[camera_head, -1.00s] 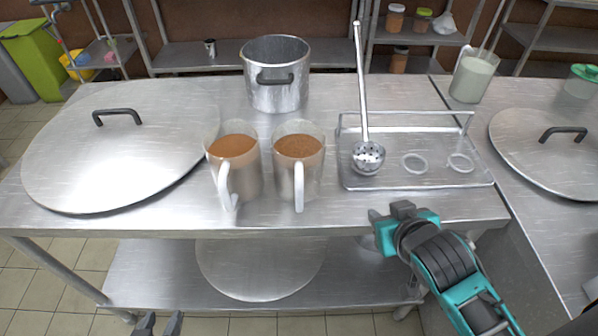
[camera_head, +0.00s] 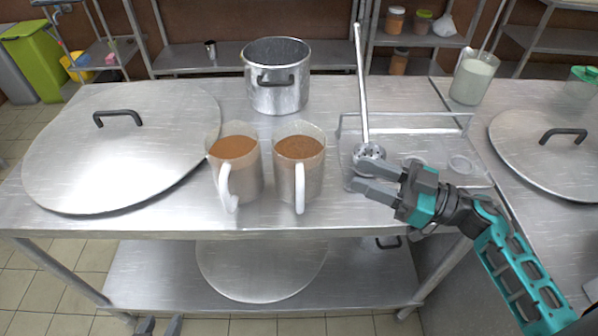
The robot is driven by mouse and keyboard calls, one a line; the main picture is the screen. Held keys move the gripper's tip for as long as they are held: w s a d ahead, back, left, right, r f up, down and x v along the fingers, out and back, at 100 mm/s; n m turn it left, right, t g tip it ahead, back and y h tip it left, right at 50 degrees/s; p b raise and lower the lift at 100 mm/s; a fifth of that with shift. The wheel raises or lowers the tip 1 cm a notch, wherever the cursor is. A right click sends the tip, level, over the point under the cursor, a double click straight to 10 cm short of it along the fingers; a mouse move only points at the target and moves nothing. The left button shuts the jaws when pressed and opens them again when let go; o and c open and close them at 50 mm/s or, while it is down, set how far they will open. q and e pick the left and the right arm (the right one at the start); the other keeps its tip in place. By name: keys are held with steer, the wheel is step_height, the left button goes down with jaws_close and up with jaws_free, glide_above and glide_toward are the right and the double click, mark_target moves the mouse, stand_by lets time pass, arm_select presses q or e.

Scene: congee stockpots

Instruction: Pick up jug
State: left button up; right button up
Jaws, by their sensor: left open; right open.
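Two clear jugs with brown contents and white handles stand side by side on the steel table. The left jug (camera_head: 238,165) and the right jug (camera_head: 299,168) both have their handles facing the front edge. My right gripper (camera_head: 360,178) is open and empty, to the right of the right jug, with its fingers pointing left and apart from it. It covers part of the tray. My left gripper (camera_head: 160,327) shows only its fingertips at the bottom edge, open and empty, below and in front of the table. A third jug with pale contents (camera_head: 473,78) stands at the back right.
A perforated ladle (camera_head: 363,95) leans on the rack of a steel tray (camera_head: 408,130), close to my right gripper. A large lid (camera_head: 120,160) lies left, another lid (camera_head: 540,160) right. A steel pot (camera_head: 277,85) stands behind the jugs.

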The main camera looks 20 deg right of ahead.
step_height(320, 180, down, 2)
steer(key=s+n+g, duration=0.1)
steer(key=s+g, duration=0.1)
steer(key=g, duration=0.2)
glide_toward(300, 190)
steer(key=w+a+f, duration=0.2)
steer(key=w+a, duration=0.1)
steer(key=a, duration=0.1)
steer(key=shift+y, duration=0.4)
steer(key=shift+x, duration=2.6)
steer(key=shift+c, duration=0.2)
jaws_close()
steer(key=shift+r+n, duration=0.15)
steer(key=shift+n, duration=0.15)
